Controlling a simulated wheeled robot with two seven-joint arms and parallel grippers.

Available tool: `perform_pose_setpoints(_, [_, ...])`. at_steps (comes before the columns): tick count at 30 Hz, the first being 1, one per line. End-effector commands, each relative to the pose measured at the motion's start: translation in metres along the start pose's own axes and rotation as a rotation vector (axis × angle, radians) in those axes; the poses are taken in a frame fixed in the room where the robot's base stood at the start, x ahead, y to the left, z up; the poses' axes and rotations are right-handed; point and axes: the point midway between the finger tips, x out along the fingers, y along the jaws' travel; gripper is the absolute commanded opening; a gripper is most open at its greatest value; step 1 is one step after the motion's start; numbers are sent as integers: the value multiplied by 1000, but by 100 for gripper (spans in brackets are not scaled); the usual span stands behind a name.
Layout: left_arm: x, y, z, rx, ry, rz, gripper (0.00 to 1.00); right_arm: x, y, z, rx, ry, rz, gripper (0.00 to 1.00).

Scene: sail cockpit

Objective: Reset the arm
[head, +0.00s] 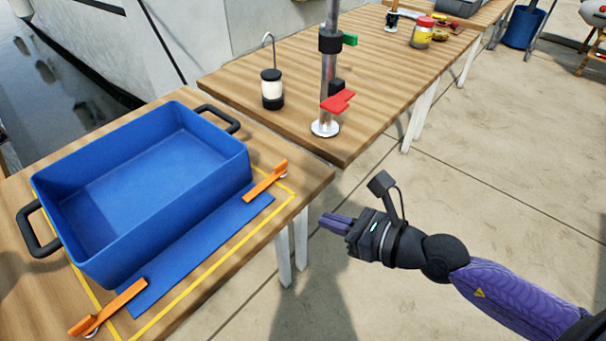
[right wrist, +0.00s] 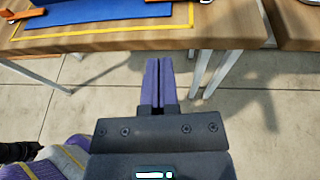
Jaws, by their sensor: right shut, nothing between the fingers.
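My right gripper (head: 335,222) is in the lower right of the head view, beside the near table's right edge and apart from it. Its purple fingers are shut with nothing between them. In the right wrist view the closed fingers (right wrist: 158,82) point toward the table edge (right wrist: 120,40), over the pale floor. My left gripper is not in either view.
A blue bin (head: 215,150) with black handles stands on the near wooden table (head: 262,235), beside a blue strip and orange levers (head: 265,180). The far table holds a lantern (head: 272,88), a metal post (head: 327,80) with a red lever, and a jar (head: 422,35). Floor around my right arm is clear.

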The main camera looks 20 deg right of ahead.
Motion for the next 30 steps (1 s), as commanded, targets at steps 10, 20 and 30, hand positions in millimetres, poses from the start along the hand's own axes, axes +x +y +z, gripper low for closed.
perform_pose_setpoints(10, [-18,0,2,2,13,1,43,-42,-51,-211,1549,-46,-612,0])
perform_pose_setpoints(20, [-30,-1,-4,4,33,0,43,-181,120,-409,-2520,323,1777,0])
perform_pose_setpoints(30, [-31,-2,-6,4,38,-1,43,-209,167,-423,-2231,357,1778,0])
